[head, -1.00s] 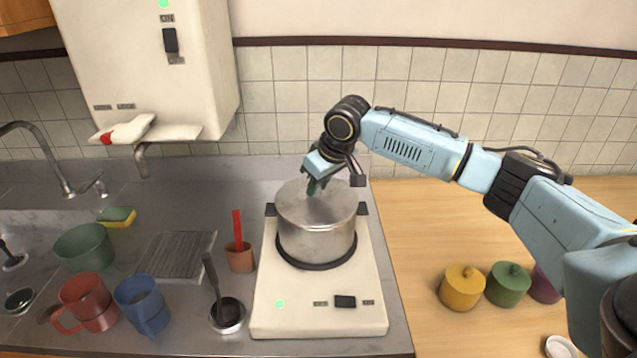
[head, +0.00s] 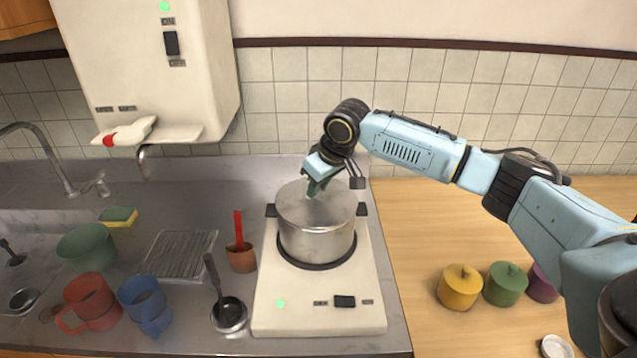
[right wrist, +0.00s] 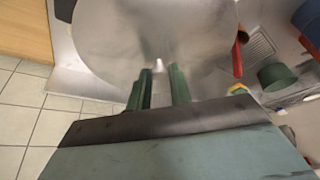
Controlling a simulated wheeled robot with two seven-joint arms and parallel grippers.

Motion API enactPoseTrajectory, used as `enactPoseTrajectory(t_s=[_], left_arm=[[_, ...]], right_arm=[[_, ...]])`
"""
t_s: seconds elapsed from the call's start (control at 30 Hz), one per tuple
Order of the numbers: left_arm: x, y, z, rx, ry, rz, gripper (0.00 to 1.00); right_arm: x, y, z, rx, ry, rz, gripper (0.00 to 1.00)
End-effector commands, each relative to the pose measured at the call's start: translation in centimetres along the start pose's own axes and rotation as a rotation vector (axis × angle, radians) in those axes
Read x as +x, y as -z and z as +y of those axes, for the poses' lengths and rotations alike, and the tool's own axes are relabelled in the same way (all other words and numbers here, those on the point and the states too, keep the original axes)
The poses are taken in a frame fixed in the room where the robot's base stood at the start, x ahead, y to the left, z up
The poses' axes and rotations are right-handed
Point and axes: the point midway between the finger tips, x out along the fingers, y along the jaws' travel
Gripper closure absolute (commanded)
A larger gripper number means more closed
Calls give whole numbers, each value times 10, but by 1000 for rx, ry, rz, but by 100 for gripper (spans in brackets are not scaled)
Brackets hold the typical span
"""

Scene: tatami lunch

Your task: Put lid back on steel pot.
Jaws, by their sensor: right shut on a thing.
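The steel pot (head: 315,246) stands on the white cooker in the head view, with dark handles on both sides. Its steel lid (head: 296,208) lies at the pot's rim and looks level; I cannot tell whether it is fully seated. My right gripper (head: 315,191) is over the lid's middle, with green fingers pointing down. In the right wrist view the fingers (right wrist: 160,80) close around the small lid knob (right wrist: 158,66), and the lid (right wrist: 150,30) fills the upper middle. The fingers partly hide the knob. My left gripper is not in view.
The white cooker (head: 275,318) carries the pot. To its left are a red-handled tool in a brown cup (head: 241,258), a ladle (head: 229,314), a blue mug (head: 145,303) and a red mug (head: 90,302). Yellow (head: 460,287) and green (head: 505,284) lidded jars stand right.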

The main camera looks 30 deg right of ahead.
Motion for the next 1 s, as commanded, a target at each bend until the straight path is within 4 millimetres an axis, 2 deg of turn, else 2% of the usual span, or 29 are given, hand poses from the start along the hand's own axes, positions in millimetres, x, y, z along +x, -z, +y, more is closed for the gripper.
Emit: enactPoseTrajectory(t_s=[0.47, 0.5, 0.63, 0.7, 0.87, 1.0], left_arm=[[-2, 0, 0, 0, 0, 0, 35], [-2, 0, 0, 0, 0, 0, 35], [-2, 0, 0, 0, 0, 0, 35], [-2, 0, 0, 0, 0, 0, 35], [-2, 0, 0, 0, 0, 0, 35], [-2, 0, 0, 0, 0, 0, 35]], right_arm=[[0, 1, 0, 0, 0, 3, 100], [0, 1, 0, 0, 0, 2, 77], [0, 1, 0, 0, 0, 2, 60], [0, 1, 0, 0, 0, 2, 54], [0, 0, 0, 0, 0, 1, 54], [0, 0, 0, 0, 0, 0, 37]])
